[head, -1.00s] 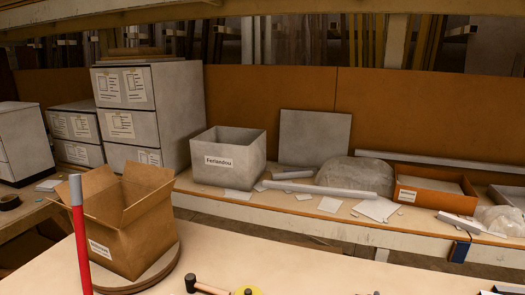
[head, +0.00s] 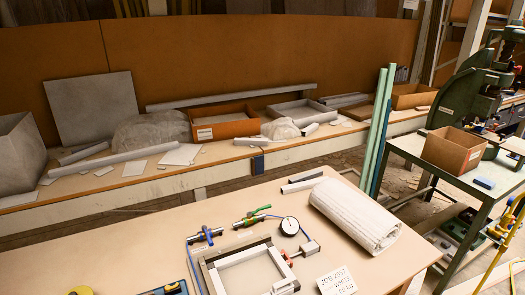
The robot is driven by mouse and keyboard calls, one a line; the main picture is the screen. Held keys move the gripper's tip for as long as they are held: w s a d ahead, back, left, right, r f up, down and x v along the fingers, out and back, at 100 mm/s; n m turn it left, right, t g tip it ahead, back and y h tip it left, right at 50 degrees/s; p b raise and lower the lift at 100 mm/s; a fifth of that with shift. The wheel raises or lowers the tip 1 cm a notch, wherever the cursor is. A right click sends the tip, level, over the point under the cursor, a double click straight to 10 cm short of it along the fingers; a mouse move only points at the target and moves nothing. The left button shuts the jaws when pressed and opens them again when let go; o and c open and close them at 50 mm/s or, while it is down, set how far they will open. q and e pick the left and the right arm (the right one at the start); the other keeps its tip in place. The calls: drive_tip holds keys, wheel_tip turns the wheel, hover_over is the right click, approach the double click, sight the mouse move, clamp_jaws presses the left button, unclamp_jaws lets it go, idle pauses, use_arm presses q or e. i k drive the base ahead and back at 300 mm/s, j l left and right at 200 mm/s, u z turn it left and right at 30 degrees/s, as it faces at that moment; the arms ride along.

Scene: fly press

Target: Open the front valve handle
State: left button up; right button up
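Two small metal valves lie on the light workbench (head: 120,245). One valve (head: 205,236) has a blue handle, and a blue hose runs down from it. The other valve (head: 250,218) has a green handle and sits a little farther right and back. I cannot tell which one is the front valve, nor clearly whether either handle is open or closed. Neither of my grippers is in view.
Near the valves are a metal frame (head: 243,262), a round gauge (head: 289,226), a handwritten card (head: 343,283) and a rolled white cloth (head: 355,215). Green rods (head: 380,130) stand behind the bench. A green press (head: 465,85) stands at the right.

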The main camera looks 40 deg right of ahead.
sight(205, 228)
drive_tip(key=z, duration=0.95)
